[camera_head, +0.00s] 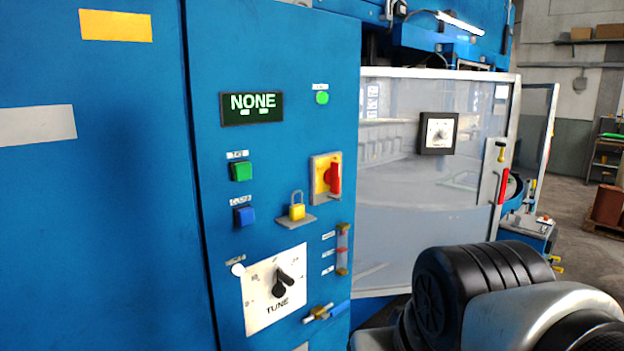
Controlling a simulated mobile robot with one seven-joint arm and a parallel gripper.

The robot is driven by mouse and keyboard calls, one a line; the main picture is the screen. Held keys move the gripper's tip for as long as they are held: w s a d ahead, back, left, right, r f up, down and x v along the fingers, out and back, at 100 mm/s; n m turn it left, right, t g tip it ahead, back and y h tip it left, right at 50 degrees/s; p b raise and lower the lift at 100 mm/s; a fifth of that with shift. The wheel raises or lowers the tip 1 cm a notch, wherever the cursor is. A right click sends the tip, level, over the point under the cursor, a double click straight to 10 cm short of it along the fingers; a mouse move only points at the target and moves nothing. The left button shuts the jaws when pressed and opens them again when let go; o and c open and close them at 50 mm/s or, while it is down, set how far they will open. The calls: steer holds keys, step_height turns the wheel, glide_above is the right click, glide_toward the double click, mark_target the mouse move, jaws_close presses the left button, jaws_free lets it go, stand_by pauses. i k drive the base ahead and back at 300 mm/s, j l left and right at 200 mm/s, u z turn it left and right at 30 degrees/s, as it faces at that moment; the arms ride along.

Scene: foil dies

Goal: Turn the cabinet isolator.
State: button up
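The cabinet isolator (334,179) is a red handle on a yellow plate with a pale surround, on the front of the blue cabinet (215,280). Its red handle looks roughly upright. A yellow padlock (297,212) with its shackle upward sits on a small grey ledge just below and left of the isolator, apart from it. Part of my arm, black and grey, shows at the lower right, in front of the cabinet's right side. My gripper is not in view.
The cabinet also carries a display (252,107) reading NONE, a green button (241,171), a blue button (244,216) and a TUNE dial (274,290). A glazed guard door (400,230) with a red handle (504,187) stands to the right. Floor shows at far right.

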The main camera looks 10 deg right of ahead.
mark_target(332, 177)
steer(key=z, duration=0.15)
steer(key=u, duration=0.35)
steer(key=i+l+u, duration=0.35)
steer(key=l+u, duration=0.2)
steer(key=i+l+u, duration=0.1)
steer(key=l+u, duration=0.15)
steer(key=l, duration=0.1)
